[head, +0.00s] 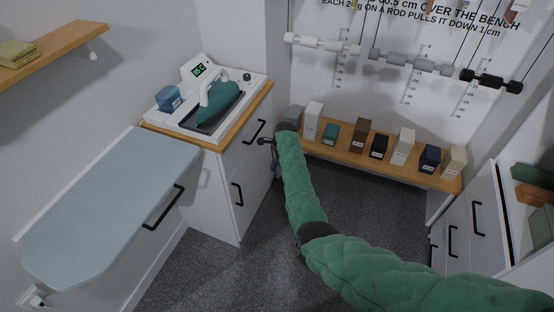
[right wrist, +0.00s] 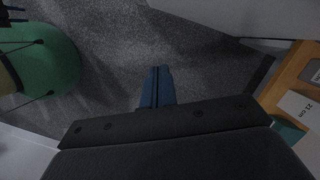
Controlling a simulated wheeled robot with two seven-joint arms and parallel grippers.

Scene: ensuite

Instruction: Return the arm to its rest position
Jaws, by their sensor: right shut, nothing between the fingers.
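My right arm in its green padded sleeve reaches from the lower right of the head view to the gap between the cabinet and the bench. My right gripper (head: 276,170) hangs at its far end beside the cabinet, partly hidden by the arm. In the right wrist view its blue fingers (right wrist: 157,84) are together and empty, over the grey carpet.
The white cabinet (head: 216,190) with black handles stands left of the arm. The ironing board (head: 105,200) is farther left. A wooden bench (head: 340,156) with several labelled blocks lies beyond the arm. An open drawer (head: 507,215) is at right. Carpet (head: 215,270) is clear.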

